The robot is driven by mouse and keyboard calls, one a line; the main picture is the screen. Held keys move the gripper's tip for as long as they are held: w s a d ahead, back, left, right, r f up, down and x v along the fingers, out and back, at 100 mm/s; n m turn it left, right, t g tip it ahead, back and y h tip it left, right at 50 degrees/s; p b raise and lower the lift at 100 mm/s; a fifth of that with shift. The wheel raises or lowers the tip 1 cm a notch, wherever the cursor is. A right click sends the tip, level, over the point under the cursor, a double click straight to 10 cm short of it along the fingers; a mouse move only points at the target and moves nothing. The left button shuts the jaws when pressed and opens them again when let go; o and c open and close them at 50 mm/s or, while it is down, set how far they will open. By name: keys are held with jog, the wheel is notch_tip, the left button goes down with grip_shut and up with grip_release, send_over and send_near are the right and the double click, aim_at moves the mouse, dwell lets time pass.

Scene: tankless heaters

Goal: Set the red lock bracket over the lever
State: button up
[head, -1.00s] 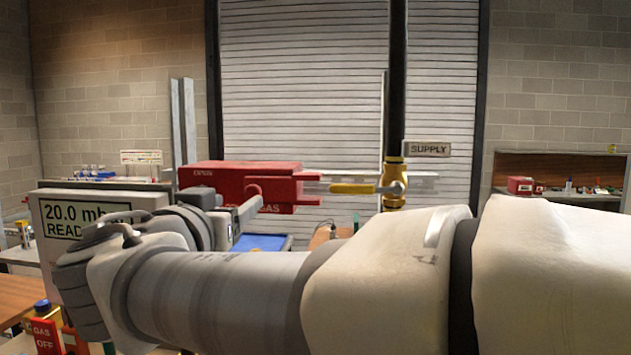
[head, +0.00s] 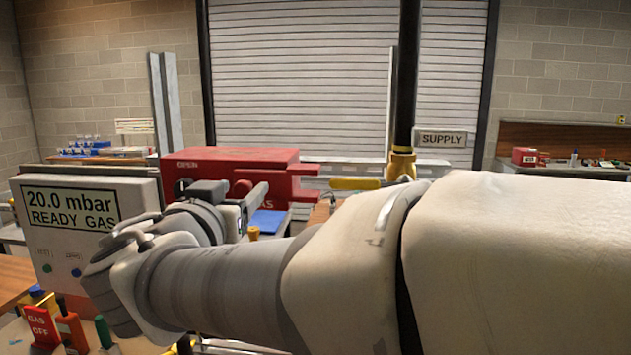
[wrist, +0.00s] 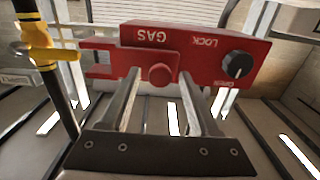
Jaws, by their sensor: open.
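The red lock bracket (head: 230,168) is a red box marked OPEN, with two prongs pointing right in the head view. In the wrist view the bracket (wrist: 200,50) shows GAS and LOCK upside down, a black dial and a round red knob. My gripper (wrist: 161,80) is open, its fingers on either side of that knob with gaps showing. The yellow lever (head: 355,184) sits on the brass valve, a little right of the prong ends in the head view. In the wrist view the lever (wrist: 50,54) points at the slot between the prongs. My arm hides what is below.
A panel (head: 85,225) reading 20.0 mbar READY GAS stands at the left. A red GAS OFF tag (head: 40,325) and coloured items sit below it. A dark vertical pipe (head: 408,80) with a SUPPLY sign (head: 442,138) rises above the valve. A blue tray (head: 266,222) lies behind.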

grip_shut()
dwell(0.4)
dwell(1.1)
